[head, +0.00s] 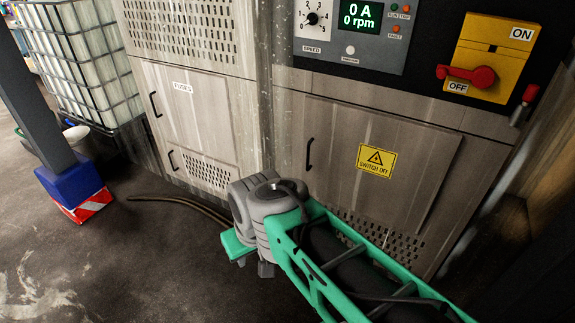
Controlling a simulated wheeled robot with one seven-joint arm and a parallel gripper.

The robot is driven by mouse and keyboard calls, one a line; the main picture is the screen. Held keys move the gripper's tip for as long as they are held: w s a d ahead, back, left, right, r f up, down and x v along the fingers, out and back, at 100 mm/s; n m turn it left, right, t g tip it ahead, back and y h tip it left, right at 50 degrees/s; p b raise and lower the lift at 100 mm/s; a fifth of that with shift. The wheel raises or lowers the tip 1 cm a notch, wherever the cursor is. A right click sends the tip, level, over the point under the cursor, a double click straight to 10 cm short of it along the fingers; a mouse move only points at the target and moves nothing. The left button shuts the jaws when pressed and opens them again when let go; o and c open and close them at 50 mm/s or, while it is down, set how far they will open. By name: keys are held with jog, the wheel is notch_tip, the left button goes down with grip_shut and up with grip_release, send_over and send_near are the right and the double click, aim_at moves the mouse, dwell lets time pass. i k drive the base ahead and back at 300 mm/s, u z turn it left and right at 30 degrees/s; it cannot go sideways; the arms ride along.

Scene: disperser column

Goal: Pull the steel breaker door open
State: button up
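A steel door (385,170) with a yellow "SWITCH OFF" warning label (376,160) is in the lower right cabinet. It looks shut, flush with its frame. Its dark vertical handle (309,154) is at the left edge. Above it, the yellow switch plate has a red lever (466,75) lying level, its knob to the left near "OFF". My green arm and grey wrist joint cover the cabinet's lower left part.
Left of it is a "FUSES" door (185,110) with a handle, above a small vented door (205,165). A control panel (350,30) reads 0 A and 0 rpm. A caged white tank (75,55) and a post with a blue and red-white base (75,190) stand left. A hose (175,200) lies on the floor.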

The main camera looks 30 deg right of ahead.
aim_at(389, 170)
jog(key=z, duration=0.25)
jog(key=i, duration=1.05)
jog(key=u, duration=0.5)
